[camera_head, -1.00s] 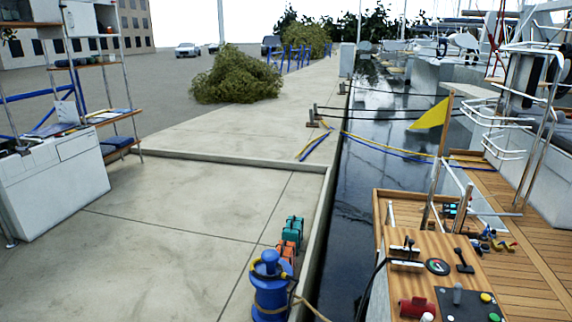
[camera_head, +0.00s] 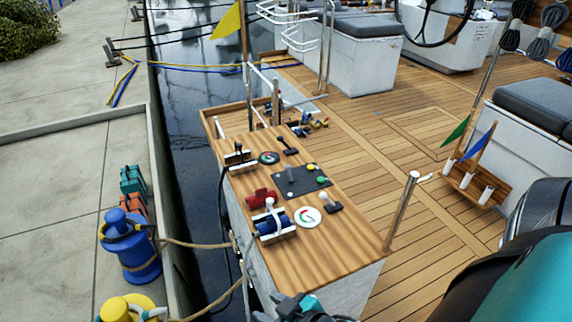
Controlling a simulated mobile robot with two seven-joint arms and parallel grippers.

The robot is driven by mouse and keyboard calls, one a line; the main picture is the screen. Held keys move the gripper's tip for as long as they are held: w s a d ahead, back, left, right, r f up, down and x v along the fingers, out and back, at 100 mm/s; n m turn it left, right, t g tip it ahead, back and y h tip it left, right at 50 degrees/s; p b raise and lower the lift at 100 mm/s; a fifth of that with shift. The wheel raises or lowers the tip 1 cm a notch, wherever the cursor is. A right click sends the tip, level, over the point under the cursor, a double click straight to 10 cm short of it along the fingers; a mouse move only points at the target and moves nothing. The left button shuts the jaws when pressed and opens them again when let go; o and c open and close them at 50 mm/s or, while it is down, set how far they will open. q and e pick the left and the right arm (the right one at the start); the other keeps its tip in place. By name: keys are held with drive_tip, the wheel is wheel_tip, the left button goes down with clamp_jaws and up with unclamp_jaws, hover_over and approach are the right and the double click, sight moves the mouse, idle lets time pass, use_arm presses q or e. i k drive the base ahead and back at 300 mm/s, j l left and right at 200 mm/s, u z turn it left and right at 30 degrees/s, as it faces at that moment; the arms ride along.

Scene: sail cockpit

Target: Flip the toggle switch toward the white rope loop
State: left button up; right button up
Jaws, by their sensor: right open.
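The wooden console (camera_head: 262,250) stands left of centre. On its top is a black panel (camera_head: 318,185) with a short grey upright lever (camera_head: 289,173) and several coloured buttons; this lever looks like the toggle switch, but I cannot be sure. Its exact tilt is too small to read. I cannot make out a white rope loop for certain. My right gripper (camera_head: 290,305) shows at the bottom edge, partly cut off, by the console's near end. It is open and apart from the lever. My left gripper is not in view.
Near the panel are a red part (camera_head: 261,199), a blue cylinder (camera_head: 272,222) in a bracket, two round gauges and black T-handles. A metal post (camera_head: 402,210) rises at the console's right corner. Blue bollard (camera_head: 131,245) and ropes are left.

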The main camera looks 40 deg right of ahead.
sight(288, 167)
drive_tip(key=z, duration=1.55)
drive_tip(key=i+l+z, duration=0.15)
drive_tip(key=l, duration=0.2)
drive_tip(key=l+z, duration=0.15)
drive_tip(key=l, duration=0.25)
drive_tip(key=i+l+z, duration=0.15)
drive_tip(key=l, duration=0.2)
drive_tip(key=i+l+z, duration=0.7)
drive_tip(key=i+l+u, duration=0.1)
drive_tip(key=i+l, duration=0.2)
drive_tip(key=i, duration=0.2)
drive_tip(key=i+l+u, duration=0.1)
drive_tip(key=i+l, duration=0.25)
drive_tip(key=i, duration=0.15)
drive_tip(key=i+j+u, duration=0.1)
drive_tip(key=i+u, duration=0.15)
drive_tip(key=u, duration=0.15)
drive_tip(key=i+u, duration=0.3)
drive_tip(key=u, duration=0.15)
drive_tip(key=i+u, duration=0.4)
drive_tip(key=i+j+u, duration=0.15)
drive_tip(key=i+u, duration=0.85)
drive_tip(key=k+l, duration=0.05)
